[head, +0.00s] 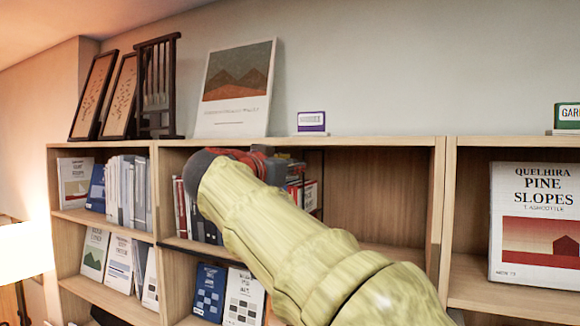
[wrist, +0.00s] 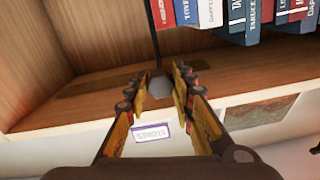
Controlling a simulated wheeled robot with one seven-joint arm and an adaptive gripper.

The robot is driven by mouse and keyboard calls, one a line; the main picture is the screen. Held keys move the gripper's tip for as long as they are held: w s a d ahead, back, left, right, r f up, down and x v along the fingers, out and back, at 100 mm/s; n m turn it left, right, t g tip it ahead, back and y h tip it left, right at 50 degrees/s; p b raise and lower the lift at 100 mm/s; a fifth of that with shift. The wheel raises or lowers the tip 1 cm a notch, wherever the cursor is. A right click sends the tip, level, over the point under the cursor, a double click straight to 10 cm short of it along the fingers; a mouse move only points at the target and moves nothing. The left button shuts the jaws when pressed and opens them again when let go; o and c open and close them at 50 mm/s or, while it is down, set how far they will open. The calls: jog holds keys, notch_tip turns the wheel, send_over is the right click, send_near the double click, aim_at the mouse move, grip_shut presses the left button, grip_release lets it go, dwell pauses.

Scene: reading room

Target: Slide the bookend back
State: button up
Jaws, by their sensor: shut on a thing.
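The bookend (wrist: 155,45) shows in the wrist view as a thin dark upright at the end of a row of books (wrist: 245,20). Its grey end piece lies between the fingertips of my gripper (wrist: 158,80), which is shut on it. In the wrist view, the books stand just right of the upright, and bare shelf lies to its left. In the head view my arm covers much of the row of books (head: 310,196) and hides the fingertips.
Above, on the bookcase top (head: 365,141), stand a mountain print (head: 235,88), a small purple label card (head: 311,122) and dark frames (head: 122,97). The shelf right of the books is empty. A large Pine Slopes book (head: 535,222) stands in the right bay.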

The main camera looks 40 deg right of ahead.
jog(key=shift+s, duration=0.15)
grip_shut()
jog(key=shift+s+d+b, duration=0.1)
jog(key=shift+s+b, duration=0.1)
jog(key=shift+b, duration=0.35)
jog(key=s+d+b, duration=0.4)
jog(key=s, duration=0.5)
jog(key=s+d+b, duration=0.4)
jog(key=s+b, duration=0.1)
jog(key=s, duration=0.5)
jog(key=shift+s, duration=0.15)
jog(key=o, duration=1)
grip_release()
jog(key=shift+o, duration=0.6)
